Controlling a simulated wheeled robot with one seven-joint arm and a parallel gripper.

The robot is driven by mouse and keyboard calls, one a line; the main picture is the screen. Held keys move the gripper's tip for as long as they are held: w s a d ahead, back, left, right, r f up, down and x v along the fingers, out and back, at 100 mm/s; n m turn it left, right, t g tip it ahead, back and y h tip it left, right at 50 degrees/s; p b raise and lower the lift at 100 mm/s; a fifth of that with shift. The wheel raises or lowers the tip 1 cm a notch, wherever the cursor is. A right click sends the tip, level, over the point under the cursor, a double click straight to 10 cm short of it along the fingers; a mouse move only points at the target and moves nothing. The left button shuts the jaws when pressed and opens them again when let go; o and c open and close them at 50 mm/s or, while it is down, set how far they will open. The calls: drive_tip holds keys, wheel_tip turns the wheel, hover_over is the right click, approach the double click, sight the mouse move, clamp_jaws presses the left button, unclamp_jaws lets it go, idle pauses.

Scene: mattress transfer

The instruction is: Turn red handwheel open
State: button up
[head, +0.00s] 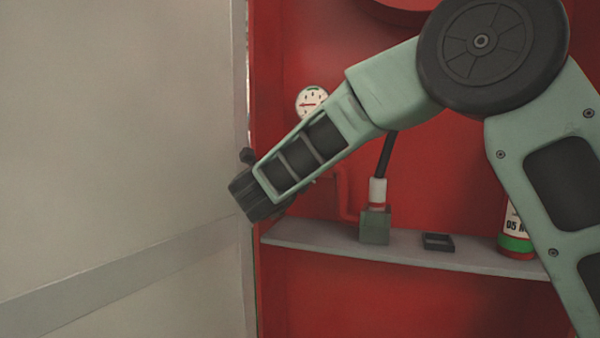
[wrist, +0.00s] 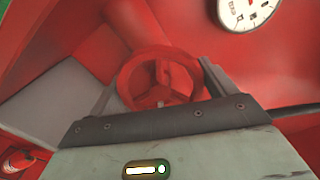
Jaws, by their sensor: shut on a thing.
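The red handwheel (wrist: 127,78) shows in the wrist view as a ring with spokes, in front of the red wall. The two fingers of my gripper (wrist: 158,86) stand at its left and right sides, shut on its rim. In the head view my gripper end is at the left and largely hidden by my own wrist. The handwheel cannot be made out there, as my arm covers that part of the cabinet.
A white pressure gauge (head: 312,102) is on the red back wall, and it also shows in the wrist view (wrist: 247,12). A grey shelf (head: 310,242) below bears a green block (head: 375,228), a small black tray (head: 438,242) and a canister (head: 516,243). A pale wall (head: 120,130) is at the left.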

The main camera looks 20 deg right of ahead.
drive_tip(key=o, duration=0.9)
drive_tip(key=shift+c, duration=0.2)
drive_tip(key=v, duration=1.7)
drive_tip(key=shift+s, duration=0.2)
drive_tip(key=shift+a, duration=0.1)
